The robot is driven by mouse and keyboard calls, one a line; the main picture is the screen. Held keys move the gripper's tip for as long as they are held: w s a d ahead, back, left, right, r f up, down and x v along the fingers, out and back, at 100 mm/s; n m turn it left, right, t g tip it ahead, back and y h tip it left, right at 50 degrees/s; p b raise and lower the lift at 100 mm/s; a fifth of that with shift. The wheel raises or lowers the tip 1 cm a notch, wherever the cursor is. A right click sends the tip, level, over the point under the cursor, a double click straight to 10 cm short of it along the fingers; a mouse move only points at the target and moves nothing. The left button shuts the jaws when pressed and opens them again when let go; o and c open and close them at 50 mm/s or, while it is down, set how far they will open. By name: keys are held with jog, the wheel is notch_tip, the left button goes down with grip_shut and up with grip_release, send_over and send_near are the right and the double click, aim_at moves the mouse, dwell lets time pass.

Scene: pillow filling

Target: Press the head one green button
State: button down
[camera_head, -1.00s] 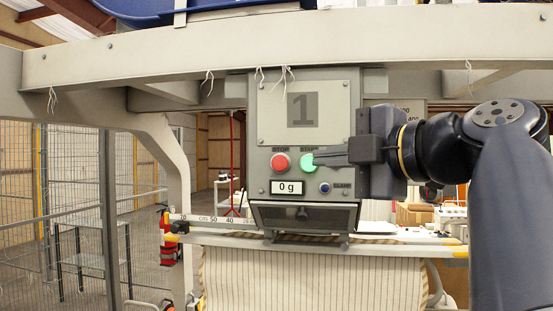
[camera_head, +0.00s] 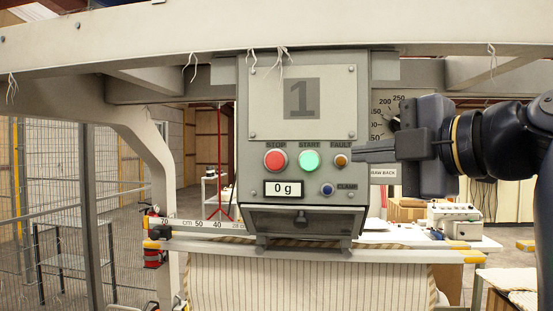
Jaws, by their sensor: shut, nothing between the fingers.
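The head one control box (camera_head: 302,220) hangs from the beam and carries a plate marked 1 (camera_head: 290,123). Its green START button (camera_head: 309,159) sits in the middle of the button row and looks bright and fully visible. The red STOP button (camera_head: 275,159) is to its left, and the orange FAULT button (camera_head: 341,160) is to its right. My gripper (camera_head: 360,155) comes in from the right. It is shut and empty, with its fingertips near the right edge of the box beside the FAULT button. I cannot tell whether the tips touch the box.
A blue CLAMP button (camera_head: 327,189) and a display reading 0 g (camera_head: 284,189) sit below the row. A pale beam (camera_head: 150,50) runs above the box. Striped fabric (camera_head: 310,285) hangs below it. A wire fence (camera_head: 45,200) stands at the left.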

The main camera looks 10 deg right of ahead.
jog(key=p, duration=0.4)
send_near(302, 161)
jog(key=w+a, duration=0.1)
jog(key=a, duration=0.3)
jog(key=w+p, duration=0.1)
jog(key=w+d+p, duration=0.1)
jog(key=w, duration=0.1)
jog(key=shift+w+d, duration=0.15)
jog(key=shift+w+d+f, duration=0.1)
jog(key=shift+w+f, duration=0.05)
jog(key=shift+w, duration=0.2)
jog(key=shift+s+f, duration=0.1)
